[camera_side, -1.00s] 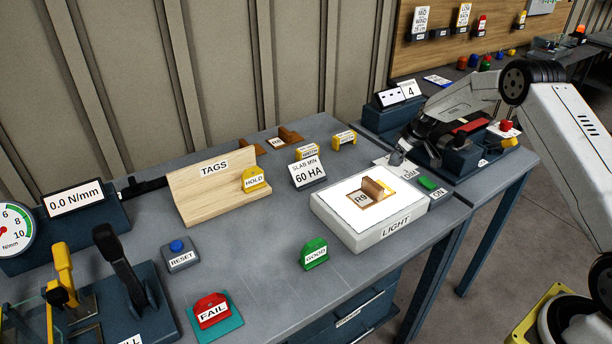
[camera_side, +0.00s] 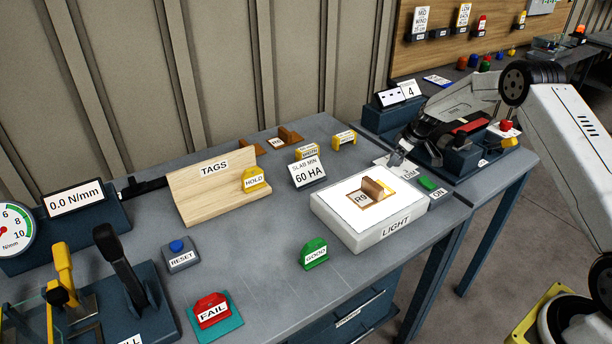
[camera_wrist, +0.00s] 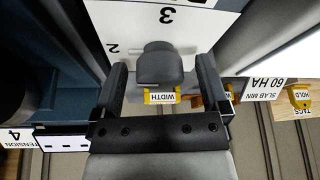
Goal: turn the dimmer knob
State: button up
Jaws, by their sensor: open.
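The dimmer knob (camera_wrist: 160,66) is a dark grey knob on a white dial plate (camera_wrist: 117,18) marked 2 and 3 in the wrist view. My gripper (camera_wrist: 160,72) is open, with one finger on each side of the knob and a visible gap on both sides. In the side view, the plate marked DIM (camera_side: 409,174) lies right of the light box, and my gripper (camera_side: 401,150) is down over it, partly hiding the knob.
The green ON button (camera_side: 427,184) is close to the plate. A yellow WIDTH tag (camera_wrist: 163,97) and the 60 HA sign (camera_side: 308,175) stand behind.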

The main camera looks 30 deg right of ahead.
jog(key=shift+r, duration=0.1)
jog(key=v, duration=0.7)
jog(key=shift+s+r, duration=0.2)
jog(key=shift+r, duration=0.05)
dwell(0.4)
jog(key=s+a+r+m+g, duration=0.1)
jog(key=s+a+r, duration=0.1)
jog(key=s+a, duration=0.45)
jog(key=s+a+r+m, duration=0.15)
jog(key=s+a, duration=0.25)
jog(key=a, duration=0.5)
jog(key=s+a, duration=0.4)
jog(key=s, duration=0.4)
jog(key=s+a+h, duration=0.1)
jog(key=s+a, duration=0.3)
jog(key=s, duration=0.4)
jog(key=shift+s+a+r+g, duration=0.15)
jog(key=shift+s+a+g, duration=0.15)
jog(key=shift+s+a, duration=0.1)
